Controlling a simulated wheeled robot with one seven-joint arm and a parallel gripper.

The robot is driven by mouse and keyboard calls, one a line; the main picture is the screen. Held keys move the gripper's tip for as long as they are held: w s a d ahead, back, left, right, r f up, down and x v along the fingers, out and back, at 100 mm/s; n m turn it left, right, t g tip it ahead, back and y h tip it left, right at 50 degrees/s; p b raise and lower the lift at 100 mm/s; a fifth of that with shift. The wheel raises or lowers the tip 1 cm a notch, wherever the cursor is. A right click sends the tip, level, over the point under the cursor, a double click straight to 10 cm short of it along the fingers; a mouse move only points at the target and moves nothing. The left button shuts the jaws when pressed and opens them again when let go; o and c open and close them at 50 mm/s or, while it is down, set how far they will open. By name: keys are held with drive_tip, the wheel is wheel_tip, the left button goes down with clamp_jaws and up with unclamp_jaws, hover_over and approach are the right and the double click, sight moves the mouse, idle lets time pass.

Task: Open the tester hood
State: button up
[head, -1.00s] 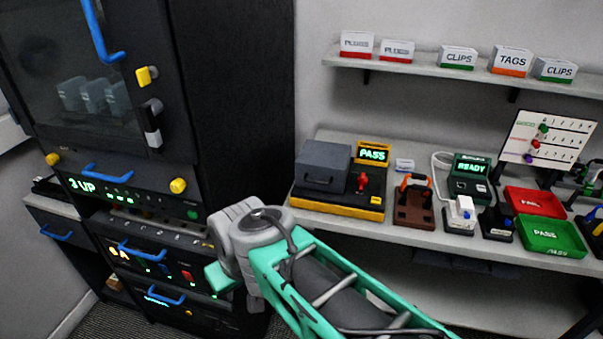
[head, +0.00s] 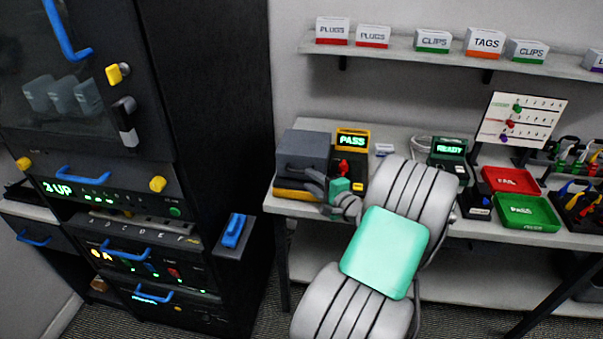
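The tester (head: 293,193) stands at the left end of the bench, with a yellow base and a green-lit PASS display (head: 352,141). Its dark grey hood (head: 304,147) is down on the base. My gripper (head: 303,173) is at the front of the hood, near where its handle is. The gripper and wrist cover part of the hood's front and base, so I cannot tell whether the fingers touch the handle. The fingers are too small and dark to tell open from shut.
My arm hides the middle of the bench. To the right are a READY unit (head: 449,150), a red FAIL tray (head: 510,180), a green PASS tray (head: 527,211) and a pegboard (head: 521,119). A dark rack cabinet (head: 215,130) stands at left. A shelf (head: 400,54) holds labelled boxes above.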

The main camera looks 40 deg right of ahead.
sight(304, 158)
drive_tip(key=x, duration=0.5)
drive_tip(key=shift+w+p, duration=0.2)
drive_tip(key=shift+p, duration=0.15)
clamp_jaws()
idle(1.0)
